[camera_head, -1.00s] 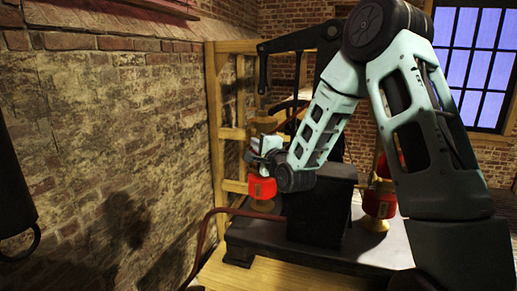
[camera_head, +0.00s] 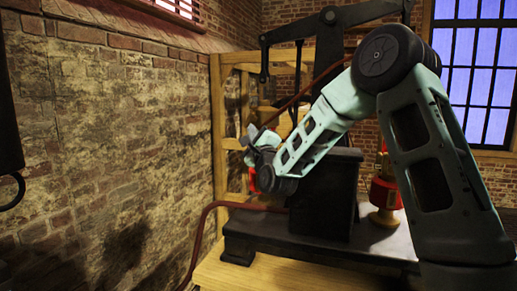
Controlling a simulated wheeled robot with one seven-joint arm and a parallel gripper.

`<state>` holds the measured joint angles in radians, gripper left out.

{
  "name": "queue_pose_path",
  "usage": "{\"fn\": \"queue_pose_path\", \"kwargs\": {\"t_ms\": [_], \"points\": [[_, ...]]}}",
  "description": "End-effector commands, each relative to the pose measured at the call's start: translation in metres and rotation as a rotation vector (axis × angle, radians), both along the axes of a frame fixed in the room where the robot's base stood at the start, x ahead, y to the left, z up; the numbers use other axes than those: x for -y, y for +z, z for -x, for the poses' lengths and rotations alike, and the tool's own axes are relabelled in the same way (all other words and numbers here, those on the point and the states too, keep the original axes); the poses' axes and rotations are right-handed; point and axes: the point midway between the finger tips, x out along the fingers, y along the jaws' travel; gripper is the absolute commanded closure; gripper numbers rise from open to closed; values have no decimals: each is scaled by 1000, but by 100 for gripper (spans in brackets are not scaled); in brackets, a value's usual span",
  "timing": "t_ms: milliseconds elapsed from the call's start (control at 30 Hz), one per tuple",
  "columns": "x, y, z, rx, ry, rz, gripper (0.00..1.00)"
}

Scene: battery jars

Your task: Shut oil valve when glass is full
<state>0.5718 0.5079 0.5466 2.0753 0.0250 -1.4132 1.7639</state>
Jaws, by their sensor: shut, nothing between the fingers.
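My gripper (camera_head: 251,137) is shut and empty, raised at the end of my pale green arm, left of the black box. A red part (camera_head: 252,181) shows just behind and below it, mostly hidden by my wrist; I cannot tell whether they touch. A red and brass vessel (camera_head: 385,196) stands upright on the dark platform to the right of the black box, partly behind my arm. I cannot make out a glass, its oil level or the oil valve.
A black box (camera_head: 325,197) stands on the dark platform (camera_head: 262,229). A black beam (camera_head: 325,22) with hanging rods is above. A wooden frame (camera_head: 218,130) stands behind, a brick wall (camera_head: 100,130) at left. A dark red hose (camera_head: 203,225) curves down at the front.

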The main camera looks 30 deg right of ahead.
Motion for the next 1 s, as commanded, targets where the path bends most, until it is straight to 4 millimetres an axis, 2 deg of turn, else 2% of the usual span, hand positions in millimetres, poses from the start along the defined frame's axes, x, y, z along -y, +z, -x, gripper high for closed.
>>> {"fn": "queue_pose_path", "kwargs": {"t_ms": [33,133,633,1000], "points": [[-2,-13,-1,34,2,-23,100],[-3,-14,-3,98,1,-73,100],[-13,-17,-15,420,3,-325,100],[-19,-11,-23,623,2,-486,100]]}}
